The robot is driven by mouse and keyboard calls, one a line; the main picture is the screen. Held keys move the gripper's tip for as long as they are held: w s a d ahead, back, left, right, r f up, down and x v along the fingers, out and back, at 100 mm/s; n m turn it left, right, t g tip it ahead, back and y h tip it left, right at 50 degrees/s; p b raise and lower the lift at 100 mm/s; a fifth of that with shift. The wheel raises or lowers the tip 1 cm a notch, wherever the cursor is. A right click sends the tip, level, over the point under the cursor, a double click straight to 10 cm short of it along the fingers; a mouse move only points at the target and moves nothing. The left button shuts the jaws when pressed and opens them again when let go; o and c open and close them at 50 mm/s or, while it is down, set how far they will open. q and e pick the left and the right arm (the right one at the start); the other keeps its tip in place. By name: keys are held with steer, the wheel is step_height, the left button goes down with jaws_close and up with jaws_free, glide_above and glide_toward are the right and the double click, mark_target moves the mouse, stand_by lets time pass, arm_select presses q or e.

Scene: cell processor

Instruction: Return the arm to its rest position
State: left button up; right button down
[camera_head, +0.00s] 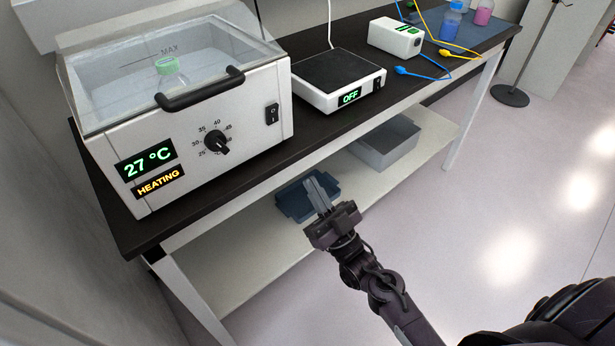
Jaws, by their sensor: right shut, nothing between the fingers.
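My right arm reaches up from the lower right, in front of the bench. My right gripper (320,196) is shut and empty, below the level of the bench top and in front of the lower shelf. It touches nothing that I can see. My left gripper is not in view. On the bench stands a white water bath (190,130) with a clear lid, which looks closed. Its display reads 27 °C and HEATING. A green-capped bottle (167,66) shows through the lid.
The black bench top (150,228) has its front edge just behind my gripper. A scale-like device (340,80) reads OFF. A small white device (395,38), blue and pink bottles stand farther right. Bins sit on the lower shelf (225,270).

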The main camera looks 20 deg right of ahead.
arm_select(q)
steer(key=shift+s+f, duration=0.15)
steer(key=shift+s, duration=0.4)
arm_select(e)
steer(key=shift+s+f, duration=0.15)
step_height(320, 180, down, 20)
steer(key=m+g+h, duration=0.2)
steer(key=g+h, duration=0.2)
steer(key=g, duration=0.2)
steer(key=s+f+g+h+p, duration=0.1)
steer(key=s+f+g, duration=0.25)
steer(key=f, duration=0.55)
steer(key=s+f+g+h, duration=0.1)
steer(key=s+f+g, duration=0.25)
steer(key=f, duration=0.45)
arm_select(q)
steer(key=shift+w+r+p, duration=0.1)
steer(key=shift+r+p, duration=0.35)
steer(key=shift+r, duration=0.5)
arm_select(e)
steer(key=s+d+f+g+h, duration=0.1)
steer(key=s+d+f+g, duration=0.1)
steer(key=s+f+g, duration=0.3)
steer(key=s+d+f+g+h, duration=0.2)
steer(key=s+f+g, duration=0.3)
steer(key=s+f, duration=0.8)
steer(key=s+d, duration=0.1)
steer(key=s, duration=1.1)
steer(key=shift+d+g, duration=0.3)
steer(key=shift+d, duration=0.05)
